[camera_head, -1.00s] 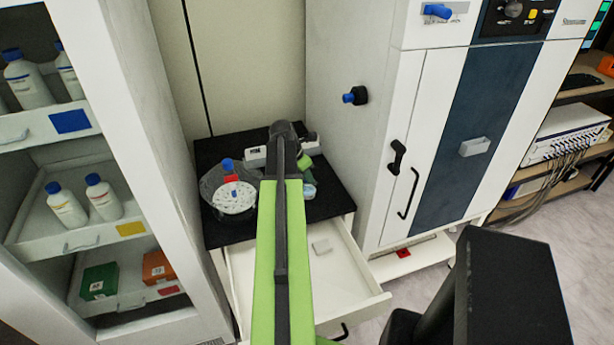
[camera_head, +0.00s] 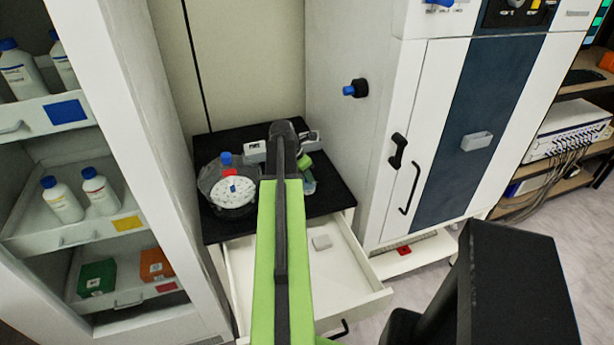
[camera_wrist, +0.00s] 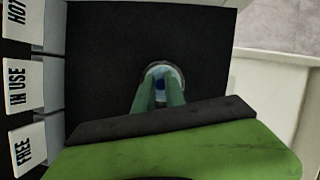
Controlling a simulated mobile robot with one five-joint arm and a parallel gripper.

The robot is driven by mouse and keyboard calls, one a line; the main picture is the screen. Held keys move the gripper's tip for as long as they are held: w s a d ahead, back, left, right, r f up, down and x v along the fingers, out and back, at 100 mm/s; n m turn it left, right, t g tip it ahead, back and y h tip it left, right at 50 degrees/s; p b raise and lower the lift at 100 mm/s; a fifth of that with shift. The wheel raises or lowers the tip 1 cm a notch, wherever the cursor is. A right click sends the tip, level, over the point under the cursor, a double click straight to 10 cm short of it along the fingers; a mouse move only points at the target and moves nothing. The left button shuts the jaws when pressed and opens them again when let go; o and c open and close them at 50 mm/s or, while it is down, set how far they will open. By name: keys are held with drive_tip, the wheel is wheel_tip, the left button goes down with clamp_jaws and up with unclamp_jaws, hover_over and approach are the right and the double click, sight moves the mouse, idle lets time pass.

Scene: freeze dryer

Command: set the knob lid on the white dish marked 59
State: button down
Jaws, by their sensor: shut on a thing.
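A pale round rim (camera_wrist: 158,67) shows around the knob, just beyond the fingertips. I cannot tell whether this rim is the lid, the white dish under it, or both. In the head view my gripper (camera_head: 304,164) is partly hidden behind my arm, with a pale round piece (camera_head: 309,187) just below it. No mark 59 can be read in either view.
Signs reading HOT, IN USE and FREE (camera_wrist: 26,146) line the worktop.

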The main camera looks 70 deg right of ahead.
drive_tip(key=shift+f, duration=0.1)
drive_tip(key=c, duration=0.8)
unclamp_jaws()
drive_tip(key=shift+c, duration=0.2)
drive_tip(key=shift+r+p, duration=3)
